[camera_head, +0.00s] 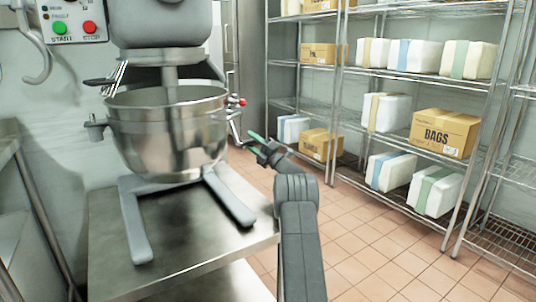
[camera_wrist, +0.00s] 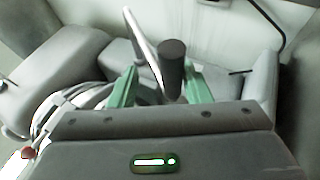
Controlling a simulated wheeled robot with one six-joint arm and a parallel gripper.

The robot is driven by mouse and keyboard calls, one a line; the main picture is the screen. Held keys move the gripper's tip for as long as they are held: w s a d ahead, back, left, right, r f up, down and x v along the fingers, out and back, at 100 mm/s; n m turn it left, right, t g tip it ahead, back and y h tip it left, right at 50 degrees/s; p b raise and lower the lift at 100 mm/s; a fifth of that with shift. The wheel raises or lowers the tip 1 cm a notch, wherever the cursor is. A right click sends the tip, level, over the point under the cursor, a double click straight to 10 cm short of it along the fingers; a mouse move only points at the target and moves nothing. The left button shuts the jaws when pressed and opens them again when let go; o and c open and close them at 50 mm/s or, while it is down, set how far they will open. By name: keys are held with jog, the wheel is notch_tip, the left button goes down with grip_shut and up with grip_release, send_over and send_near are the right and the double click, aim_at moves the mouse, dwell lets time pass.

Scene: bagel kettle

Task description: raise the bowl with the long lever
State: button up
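The steel mixer bowl (camera_head: 170,130) hangs in the mixer's frame, left of centre in the head view. The long lever (camera_head: 235,128) is a bent metal rod at the bowl's right side. In the wrist view its rod (camera_wrist: 143,45) leads to a dark cylindrical grip (camera_wrist: 172,66). My gripper (camera_head: 258,144) is to the right of the bowl, at the lever's end. In the wrist view its green fingers (camera_wrist: 152,85) are apart, with the dark grip between their tips, nearer the right finger. I cannot tell whether that finger touches it.
A small red knob (camera_head: 241,102) sits above the lever. The mixer's legs stand on a steel table (camera_head: 185,245). A control box with green and red buttons (camera_head: 75,22) is at upper left. Wire shelves (camera_head: 415,75) with bags and boxes stand at right, behind open tiled floor (camera_head: 370,240).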

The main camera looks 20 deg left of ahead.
jog(key=p+v, duration=0.2)
jog(key=v, duration=0.9)
jog(key=shift+d, duration=0.4)
jog(key=shift+f, duration=0.1)
jog(key=b+x, duration=0.1)
jog(key=x, duration=0.6)
jog(key=shift+a, duration=0.25)
